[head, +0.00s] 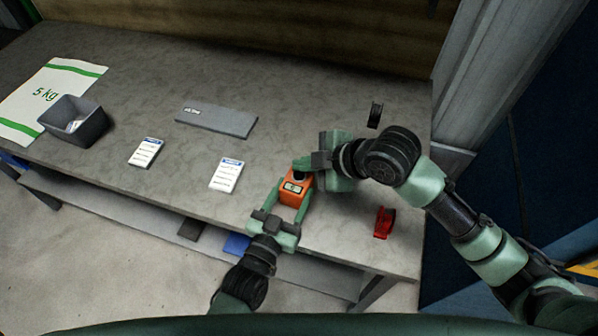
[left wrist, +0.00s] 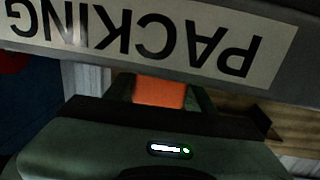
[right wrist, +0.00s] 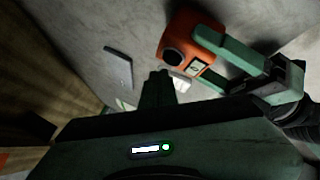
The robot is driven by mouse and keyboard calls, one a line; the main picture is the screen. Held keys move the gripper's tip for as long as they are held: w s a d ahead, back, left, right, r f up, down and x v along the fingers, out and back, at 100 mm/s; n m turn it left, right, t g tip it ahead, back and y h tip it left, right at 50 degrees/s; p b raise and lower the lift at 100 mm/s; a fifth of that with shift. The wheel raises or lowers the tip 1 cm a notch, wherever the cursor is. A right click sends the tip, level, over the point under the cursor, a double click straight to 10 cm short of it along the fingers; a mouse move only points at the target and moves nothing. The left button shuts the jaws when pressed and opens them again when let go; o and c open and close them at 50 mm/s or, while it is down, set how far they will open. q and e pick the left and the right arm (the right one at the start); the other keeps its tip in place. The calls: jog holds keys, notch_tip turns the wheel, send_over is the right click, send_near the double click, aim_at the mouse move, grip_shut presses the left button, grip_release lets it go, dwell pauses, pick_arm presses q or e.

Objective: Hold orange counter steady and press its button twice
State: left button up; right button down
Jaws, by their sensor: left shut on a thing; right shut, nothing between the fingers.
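The orange counter (head: 293,190) stands near the table's front edge, its small display facing front. My left gripper (head: 281,200) is shut on it, fingers along its sides; its orange body also shows between the fingers in the left wrist view (left wrist: 160,93). The dark round button (right wrist: 172,58) on its top shows in the right wrist view, with the counter (right wrist: 180,28) held by my left gripper. My right gripper (head: 302,164) is shut and empty, just behind and above the counter. Its fingertips (right wrist: 157,78) look apart from the button in the right wrist view.
A red tool-like object (head: 383,222) and a small black spool (head: 375,114) lie to the right. Two white cards (head: 226,175) (head: 146,152), a grey flat plate (head: 216,120), a grey bin (head: 75,124) and a 5 kg sack (head: 62,82) lie to the left.

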aim_at(303, 176)
jog(key=shift+f, duration=0.1)
jog(key=shift+f, duration=0.35)
jog(key=shift+f, duration=0.6)
dwell(1.0)
jog(key=shift+r, duration=1)
jog(key=shift+r, duration=0.1)
jog(key=shift+r, duration=2.45)
dwell(0.3)
